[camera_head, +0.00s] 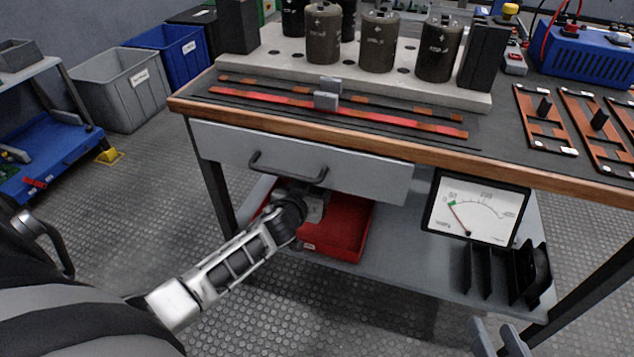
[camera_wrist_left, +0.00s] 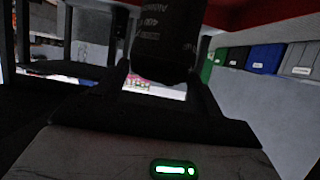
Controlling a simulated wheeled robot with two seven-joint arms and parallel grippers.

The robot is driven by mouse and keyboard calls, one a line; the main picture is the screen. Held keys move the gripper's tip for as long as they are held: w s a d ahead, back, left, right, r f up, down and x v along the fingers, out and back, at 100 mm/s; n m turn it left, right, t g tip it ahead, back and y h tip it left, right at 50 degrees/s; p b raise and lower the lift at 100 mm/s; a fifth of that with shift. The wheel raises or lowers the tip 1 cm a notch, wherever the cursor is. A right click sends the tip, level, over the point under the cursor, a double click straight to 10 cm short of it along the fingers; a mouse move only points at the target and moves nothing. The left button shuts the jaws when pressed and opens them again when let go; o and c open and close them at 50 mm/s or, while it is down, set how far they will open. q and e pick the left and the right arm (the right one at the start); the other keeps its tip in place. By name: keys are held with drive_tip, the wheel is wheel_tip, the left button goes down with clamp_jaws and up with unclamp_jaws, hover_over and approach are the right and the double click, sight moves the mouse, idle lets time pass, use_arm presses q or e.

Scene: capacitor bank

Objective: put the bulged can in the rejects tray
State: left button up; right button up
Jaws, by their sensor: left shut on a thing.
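My left gripper (camera_head: 316,207) reaches under the drawer and over the red tray (camera_head: 345,232) on the lower shelf. In the left wrist view, my left gripper (camera_wrist_left: 163,82) is shut on a dark can (camera_wrist_left: 166,38) with pale print. The can's far end runs out of that picture, and I cannot see a bulge on it. The head view does not clearly show the held can, as the gripper and drawer front hide it. My right gripper (camera_head: 498,340) shows at the bottom edge with its two grey fingers apart and nothing visible between them.
The drawer front (camera_head: 300,163) and its handle (camera_head: 288,170) overhang the tray closely. A meter (camera_head: 478,208) and black slotted holder (camera_head: 505,275) stand right of it. Several dark cans (camera_head: 379,42) stand on the bench rack. Grey (camera_head: 125,90) and blue (camera_head: 178,57) bins are at left.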

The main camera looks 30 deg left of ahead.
use_arm(q)
drive_tip(key=shift+f+b, duration=0.3)
drive_tip(key=shift+f, duration=0.1)
wheel_tip(320, 180, down, 2)
drive_tip(key=shift+s+f+b, duration=0.1)
drive_tip(key=shift+s+b, duration=0.05)
drive_tip(key=shift+b, duration=0.85)
drive_tip(key=shift+f+b, duration=0.3)
drive_tip(key=shift+b, duration=0.1)
drive_tip(key=shift+f, duration=0.1)
use_arm(e)
drive_tip(key=shift+a+r+m+t+y, duration=0.3)
drive_tip(key=shift+r+m+y, duration=0.05)
drive_tip(key=shift+r+y, duration=0.1)
drive_tip(key=shift+a+r+m+t+y, duration=0.25)
drive_tip(key=shift+r+m+t+y, duration=0.1)
drive_tip(key=shift+r, duration=0.1)
drive_tip(key=shift+s+f, duration=0.15)
use_arm(q)
drive_tip(key=shift+f+b, duration=0.4)
drive_tip(key=shift+f, duration=0.2)
use_arm(e)
drive_tip(key=shift+f, duration=0.4)
